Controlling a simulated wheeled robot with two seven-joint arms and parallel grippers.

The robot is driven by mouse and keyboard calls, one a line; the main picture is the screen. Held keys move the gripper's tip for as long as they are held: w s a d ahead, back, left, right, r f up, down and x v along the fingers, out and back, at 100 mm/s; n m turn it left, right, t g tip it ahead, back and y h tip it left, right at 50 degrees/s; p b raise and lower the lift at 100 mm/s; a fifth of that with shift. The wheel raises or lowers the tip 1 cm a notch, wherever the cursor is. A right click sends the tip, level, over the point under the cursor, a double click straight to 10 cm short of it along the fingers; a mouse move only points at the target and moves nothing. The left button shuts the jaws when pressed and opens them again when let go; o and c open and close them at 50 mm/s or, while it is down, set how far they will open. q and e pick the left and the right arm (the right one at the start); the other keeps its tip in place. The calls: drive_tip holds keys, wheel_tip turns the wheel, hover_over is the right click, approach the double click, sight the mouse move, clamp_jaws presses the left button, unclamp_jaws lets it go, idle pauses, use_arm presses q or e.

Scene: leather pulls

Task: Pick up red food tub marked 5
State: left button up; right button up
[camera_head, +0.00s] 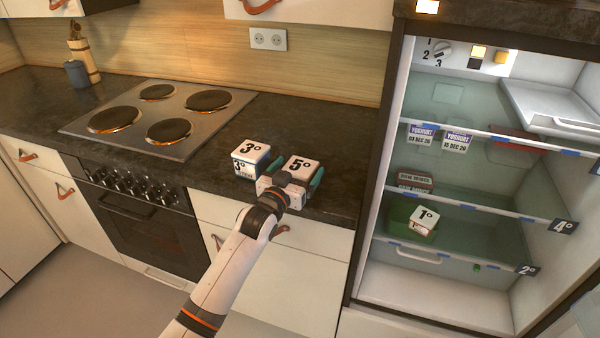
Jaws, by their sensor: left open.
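The tub marked 5° (302,163) stands on the dark countertop, near its front edge. Its white lid shows, but its sides are mostly hidden by my gripper, so I cannot make out their red colour. My left gripper (296,171) is open at the tub, with one teal finger on its left side and one on its right. I cannot tell whether the fingers touch it. My right gripper is not in view.
A tub marked 3° (252,158) stands close left of the gripper. A stove (160,117) lies further left. At right, an open fridge (470,90) holds yoghurts (457,142), a red-labelled pack (414,181) and a tub marked 1° (424,219). Counter behind the tubs is clear.

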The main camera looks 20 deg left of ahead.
use_arm(q)
drive_tip(key=shift+w+d+f, duration=0.1)
drive_tip(key=shift+w+d, duration=0.05)
drive_tip(key=shift+w, duration=0.9)
drive_tip(key=c, duration=1.2)
drive_tip(key=shift+o, duration=0.2)
